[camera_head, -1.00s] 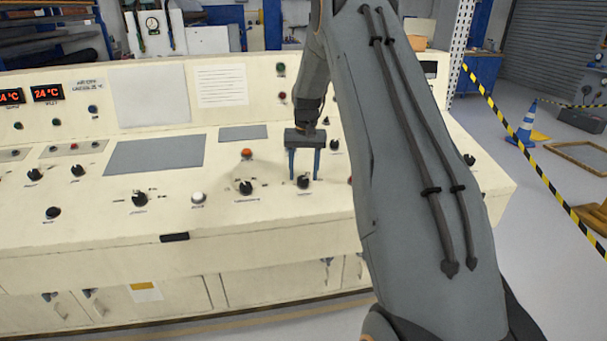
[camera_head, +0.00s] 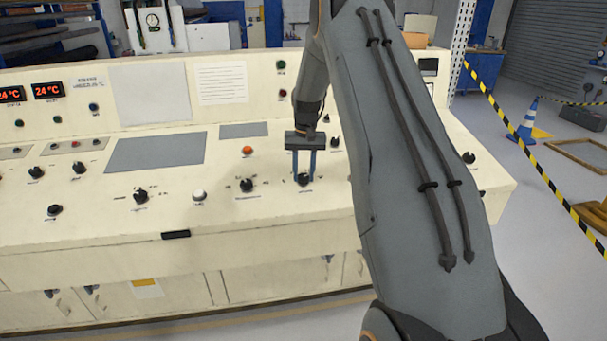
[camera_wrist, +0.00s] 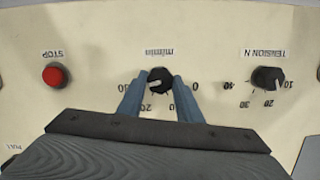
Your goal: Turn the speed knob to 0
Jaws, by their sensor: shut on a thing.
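The speed knob (camera_wrist: 158,79) is a black round knob under an upside-down "m/min" label in the wrist view. It has a pale pointer mark aimed toward the lower left. A "0" is printed to its right and a "20" at its lower left; other marks are partly hidden by the fingers. My gripper (camera_wrist: 159,82) is shut on the knob, with one blue finger on each side. In the head view, my gripper (camera_head: 304,171) points down onto the same knob (camera_head: 304,180) on the sloped console.
A tension knob (camera_wrist: 268,78) lies to the right and a red STOP button (camera_wrist: 55,75) to the left in the wrist view. The cream console (camera_head: 110,245) carries several other knobs and buttons. Another black knob (camera_head: 246,185) is close to the left of my gripper.

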